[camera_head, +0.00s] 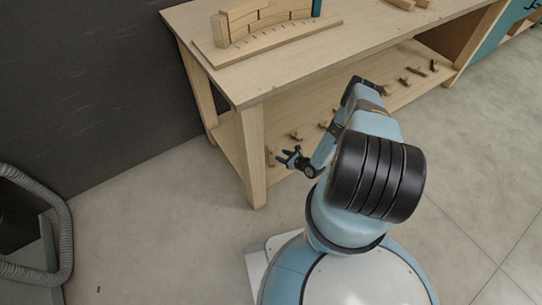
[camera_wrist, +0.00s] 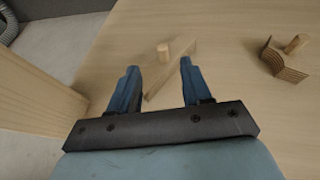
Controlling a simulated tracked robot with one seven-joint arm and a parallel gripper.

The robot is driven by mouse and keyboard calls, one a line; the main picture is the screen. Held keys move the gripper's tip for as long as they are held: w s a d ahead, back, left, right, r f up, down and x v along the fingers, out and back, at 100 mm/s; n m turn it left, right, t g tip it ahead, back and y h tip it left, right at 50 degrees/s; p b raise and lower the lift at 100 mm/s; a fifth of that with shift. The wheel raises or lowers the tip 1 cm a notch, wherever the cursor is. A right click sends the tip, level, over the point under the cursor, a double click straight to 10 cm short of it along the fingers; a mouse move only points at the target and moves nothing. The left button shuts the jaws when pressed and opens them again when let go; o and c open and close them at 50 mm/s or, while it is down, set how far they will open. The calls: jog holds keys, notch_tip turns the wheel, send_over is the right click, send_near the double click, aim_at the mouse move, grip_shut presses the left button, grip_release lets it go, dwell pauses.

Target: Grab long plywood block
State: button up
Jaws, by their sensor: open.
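A long light plywood block (camera_wrist: 171,68) lies on a pale wooden surface in the wrist view, ahead of and between my fingers. Its near end is close to the left finger; I cannot tell its height below them. A short upright wooden piece (camera_wrist: 163,52) is right beside it. My gripper (camera_wrist: 156,74) has its two blue fingers spread, with nothing held. In the head view my gripper (camera_head: 287,156) is low at the bench's lower shelf (camera_head: 285,115), right of the front leg. I cannot pick out the long block there for certain.
The bench leg (camera_head: 251,155) stands close to the gripper's left; it also shows in the wrist view (camera_wrist: 40,88). The worktop (camera_head: 250,75) overhangs the shelf. A curved slatted form (camera_wrist: 284,66) with a wooden piece (camera_wrist: 296,43) lies to the right. A grey hose (camera_head: 65,235) is at far left.

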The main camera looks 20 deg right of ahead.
aim_at(272, 153)
jog(key=shift+x, duration=3.35)
jog(key=shift+d, duration=0.1)
jog(key=shift+c, duration=0.3)
grip_shut()
